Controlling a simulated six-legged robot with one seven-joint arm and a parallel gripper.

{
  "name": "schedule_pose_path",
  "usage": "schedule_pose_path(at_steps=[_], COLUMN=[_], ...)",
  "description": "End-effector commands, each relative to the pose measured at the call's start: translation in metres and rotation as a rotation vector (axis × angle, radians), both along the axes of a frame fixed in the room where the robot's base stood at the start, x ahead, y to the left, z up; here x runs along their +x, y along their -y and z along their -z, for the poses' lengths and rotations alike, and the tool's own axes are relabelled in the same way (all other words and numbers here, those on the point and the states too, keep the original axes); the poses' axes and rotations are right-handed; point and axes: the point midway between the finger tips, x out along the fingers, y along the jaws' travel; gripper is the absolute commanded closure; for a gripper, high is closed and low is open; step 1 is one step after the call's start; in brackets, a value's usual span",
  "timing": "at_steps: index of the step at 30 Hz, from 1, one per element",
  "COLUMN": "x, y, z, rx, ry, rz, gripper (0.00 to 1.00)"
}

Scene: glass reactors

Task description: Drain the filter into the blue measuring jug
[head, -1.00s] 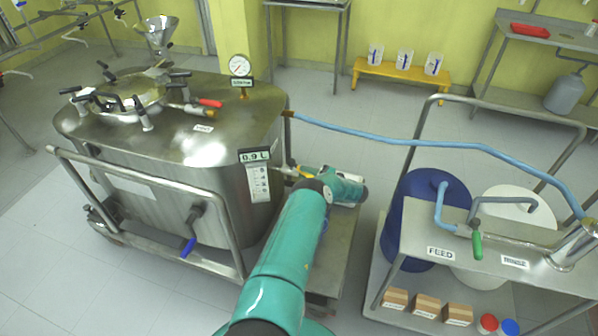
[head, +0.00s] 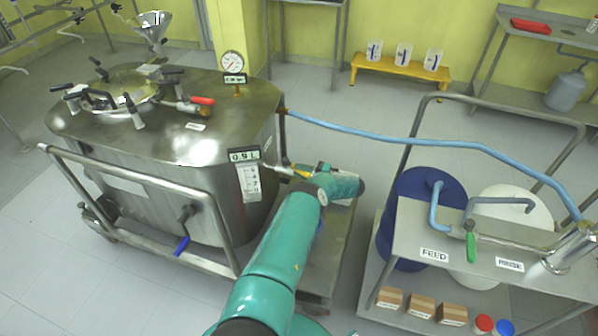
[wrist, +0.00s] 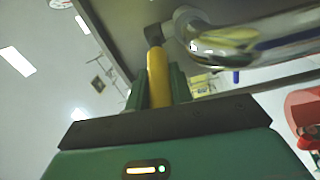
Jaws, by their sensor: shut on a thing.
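The filter is a steel vessel (head: 190,150) on a wheeled frame at left; its small display (head: 245,155) reads 0.9 L. My gripper (head: 298,172) is at the vessel's right side, partly hidden by my teal arm. In the wrist view my gripper (wrist: 158,92) is shut on a yellow handle (wrist: 157,72), its green fingers on either side. The handle joins a dark fitting beside a shiny steel pipe (wrist: 260,35). Three white jugs with coloured marks stand at the back; the left one (head: 374,52) has a blue mark.
A blue hose (head: 390,141) runs from the vessel to the cart on the right. The cart (head: 405,290) carries FEED and RINSE labels, with a blue drum (head: 400,215) behind. A yellow bench (head: 395,73) holds the jugs. Floor between is clear.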

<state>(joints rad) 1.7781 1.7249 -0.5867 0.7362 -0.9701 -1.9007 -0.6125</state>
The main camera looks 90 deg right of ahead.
Motion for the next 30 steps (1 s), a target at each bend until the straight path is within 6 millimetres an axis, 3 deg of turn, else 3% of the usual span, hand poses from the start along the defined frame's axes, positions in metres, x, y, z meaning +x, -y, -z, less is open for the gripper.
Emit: schedule_pose_path(at_steps=[8,9,12,30], x=[0.0016,0.0016,0.0016,0.0052], y=[-0.0009,-0.0008,-0.0003,0.0019], z=[0.0001,0.0002,0.0001,0.0002], rx=[0.000,0.000,0.000,0.000], ry=[0.004,0.004,0.004,0.002], rz=[-0.010,-0.010,-0.009,-0.007], gripper=[1.00,0.74,0.56,0.56])
